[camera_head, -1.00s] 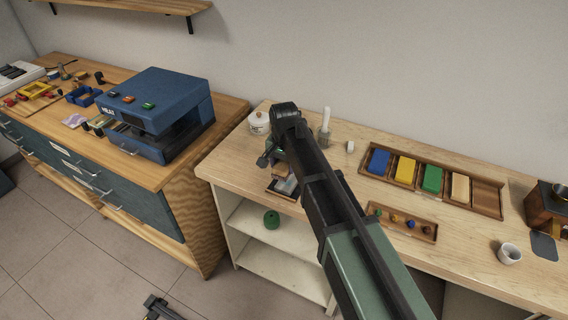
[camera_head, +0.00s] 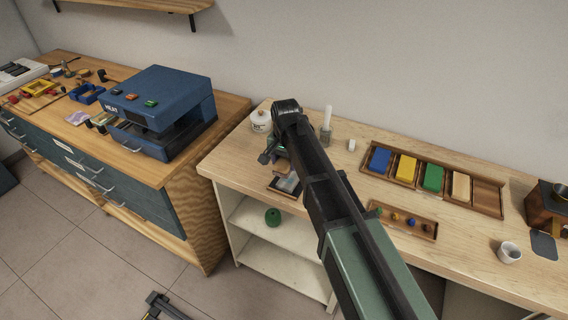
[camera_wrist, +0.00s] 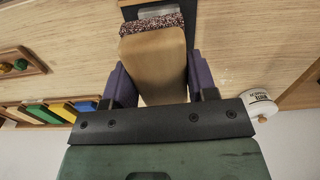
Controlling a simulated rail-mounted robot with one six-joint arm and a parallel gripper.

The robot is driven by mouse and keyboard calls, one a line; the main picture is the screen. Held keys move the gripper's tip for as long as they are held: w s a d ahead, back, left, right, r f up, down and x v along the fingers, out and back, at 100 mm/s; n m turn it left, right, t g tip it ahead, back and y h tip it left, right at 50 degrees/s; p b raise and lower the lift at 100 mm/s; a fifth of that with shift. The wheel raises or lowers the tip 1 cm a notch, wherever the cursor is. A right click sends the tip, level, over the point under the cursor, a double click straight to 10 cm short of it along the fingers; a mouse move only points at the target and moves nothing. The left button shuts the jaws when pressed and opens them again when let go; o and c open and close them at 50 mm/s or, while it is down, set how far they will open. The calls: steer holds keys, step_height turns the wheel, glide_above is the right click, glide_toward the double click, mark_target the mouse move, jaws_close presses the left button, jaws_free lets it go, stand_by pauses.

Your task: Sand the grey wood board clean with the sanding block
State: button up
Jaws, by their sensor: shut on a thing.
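My gripper (camera_wrist: 160,78) is shut on the sanding block (camera_wrist: 155,62), a tan wooden block with a speckled dark reddish abrasive layer at its far end. Its purple fingers sit on either side of the block. Beyond the abrasive end, part of the grey board (camera_wrist: 158,11) shows within a dark tray (camera_wrist: 130,11). The block hides most of the board, and I cannot tell whether they touch. In the head view, the board (camera_head: 290,184) lies near the bench's front edge, and my arm hides much of the gripper.
A white lidded jar (camera_head: 261,121) and a glass holding a white stick (camera_head: 326,130) stand behind my gripper. A wooden tray of coloured blocks (camera_head: 486,197), a smaller tray of knobs (camera_head: 404,231) and a white cup (camera_head: 509,253) are to the right. A blue press (camera_head: 160,110) stands left.

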mark_target(286, 184)
steer(key=shift+f+b, duration=3.35)
steer(key=shift+f, duration=0.2)
steer(key=shift+w+f, duration=0.1)
steer(key=shift+f, duration=0.05)
steer(key=shift+w+d+r, duration=0.1)
steer(key=shift+w+d, duration=0.25)
steer(key=shift+w, duration=0.4)
steer(key=shift+w+d+r, duration=0.1)
steer(key=shift+w+d, duration=0.2)
steer(key=shift+w, duration=0.4)
steer(key=shift+s+a, duration=0.3)
steer(key=shift+s, duration=0.45)
steer(key=shift+s+a, duration=0.3)
steer(key=shift+s, duration=0.45)
steer(key=shift+s+a+r+p, duration=0.1)
steer(key=shift+r+p, duration=0.4)
steer(key=shift+p, duration=0.05)
step_height(286, 184, up, 6)
steer(key=p, duration=0.6)
steer(key=shift+r, duration=0.2)
